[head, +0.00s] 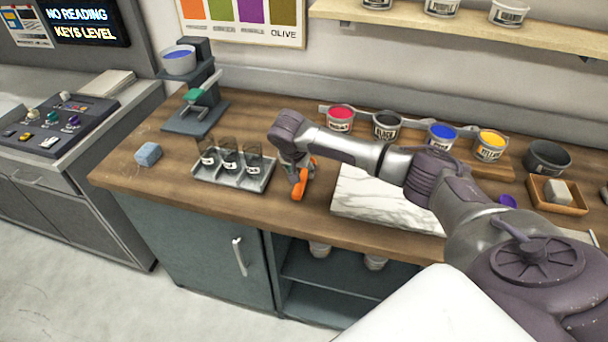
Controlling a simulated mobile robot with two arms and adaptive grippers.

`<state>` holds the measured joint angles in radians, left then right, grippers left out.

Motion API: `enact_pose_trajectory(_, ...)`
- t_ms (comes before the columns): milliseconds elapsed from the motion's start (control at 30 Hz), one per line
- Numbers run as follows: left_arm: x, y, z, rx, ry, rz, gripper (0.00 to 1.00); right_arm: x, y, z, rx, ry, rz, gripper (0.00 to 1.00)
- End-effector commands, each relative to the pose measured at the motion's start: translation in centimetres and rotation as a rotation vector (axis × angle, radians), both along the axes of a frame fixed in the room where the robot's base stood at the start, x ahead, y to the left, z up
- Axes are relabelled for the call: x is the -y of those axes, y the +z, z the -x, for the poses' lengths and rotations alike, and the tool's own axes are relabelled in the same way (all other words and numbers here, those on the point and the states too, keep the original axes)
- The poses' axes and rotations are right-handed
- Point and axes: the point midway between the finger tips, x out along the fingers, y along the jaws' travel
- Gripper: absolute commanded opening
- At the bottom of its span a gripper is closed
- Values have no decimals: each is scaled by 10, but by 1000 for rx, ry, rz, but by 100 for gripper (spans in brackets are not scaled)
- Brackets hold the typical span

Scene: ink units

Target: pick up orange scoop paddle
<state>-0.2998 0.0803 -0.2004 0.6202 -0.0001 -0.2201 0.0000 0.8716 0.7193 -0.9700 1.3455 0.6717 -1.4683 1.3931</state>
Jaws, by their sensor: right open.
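The orange scoop paddle (300,189) is at the wooden counter's front edge, between the jar tray and the marble slab. My right gripper (297,176) reaches in from the right, points down and is open at the paddle. Its fingers overlap the paddle in the picture, and part of the paddle is hidden behind them. I cannot tell whether the fingers touch it. My left gripper is not in view.
A grey tray (212,179) with dark jars stands just left of my right gripper. The marble slab (372,190) lies to the right under my arm. Ink tubs, including a red one (340,118), stand behind. A blue sponge (148,154) lies far left.

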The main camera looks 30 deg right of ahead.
Motion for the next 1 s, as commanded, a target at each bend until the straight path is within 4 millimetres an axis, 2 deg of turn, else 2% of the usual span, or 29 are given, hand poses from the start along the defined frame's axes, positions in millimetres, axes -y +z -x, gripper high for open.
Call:
enact_pose_trajectory(133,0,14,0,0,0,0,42,11,-16,-4,-4,-3,2,54)
enact_pose_trajectory(300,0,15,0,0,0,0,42,16,-36,-9,-1,1,1,54)
enact_pose_trajectory(567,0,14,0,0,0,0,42,17,-40,-10,1,1,0,54)
enact_pose_trajectory(900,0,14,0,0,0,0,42,17,-39,-10,0,1,0,0)
enact_pose_trajectory(1000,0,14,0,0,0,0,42,17,-39,-10,0,1,0,0)
